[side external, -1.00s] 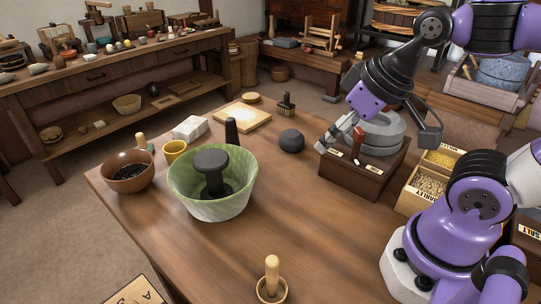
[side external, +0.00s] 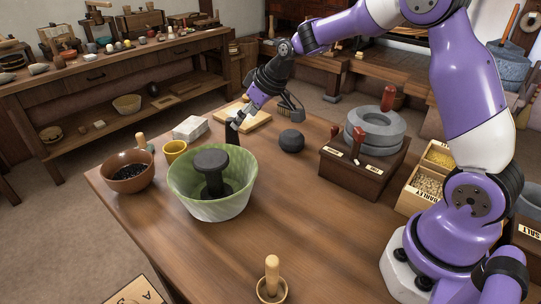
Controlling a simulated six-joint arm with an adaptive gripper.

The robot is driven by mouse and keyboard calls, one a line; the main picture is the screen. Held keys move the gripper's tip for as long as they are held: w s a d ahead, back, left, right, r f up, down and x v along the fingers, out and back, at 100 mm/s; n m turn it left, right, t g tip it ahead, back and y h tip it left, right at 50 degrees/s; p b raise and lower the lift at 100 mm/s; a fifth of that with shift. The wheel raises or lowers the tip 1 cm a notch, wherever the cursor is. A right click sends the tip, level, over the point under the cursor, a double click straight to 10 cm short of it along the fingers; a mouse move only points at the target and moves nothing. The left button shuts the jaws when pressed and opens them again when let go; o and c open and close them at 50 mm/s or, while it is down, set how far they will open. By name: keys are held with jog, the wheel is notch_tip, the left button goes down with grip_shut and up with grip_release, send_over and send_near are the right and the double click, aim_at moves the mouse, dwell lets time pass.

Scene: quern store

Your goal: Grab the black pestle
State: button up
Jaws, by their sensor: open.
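A plain black pestle (side external: 232,138) stands upright just behind the green bowl (side external: 240,190), its lower part hidden by the bowl. A second black, wide-headed pestle-like piece (side external: 212,162) stands inside the bowl. My gripper (side external: 264,116) is open and empty, above the back of the table. Its left finger is at the upper end of the plain pestle in the picture; I cannot tell whether they touch.
A dark round stone (side external: 291,140), a white block (side external: 190,128), a yellow cup (side external: 175,152) and a light board (side external: 250,116) are nearby. A brown bowl (side external: 128,178) stands left, a stone quern (side external: 374,130) right. The table's front middle is clear, except a small wooden pestle (side external: 271,270) in a dish.

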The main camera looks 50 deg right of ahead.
aim_at(236, 133)
jog(key=x, duration=1)
jog(key=shift+s+f, duration=0.1)
jog(key=shift+s, duration=0.05)
jog(key=shift+c, duration=0.4)
grip_shut()
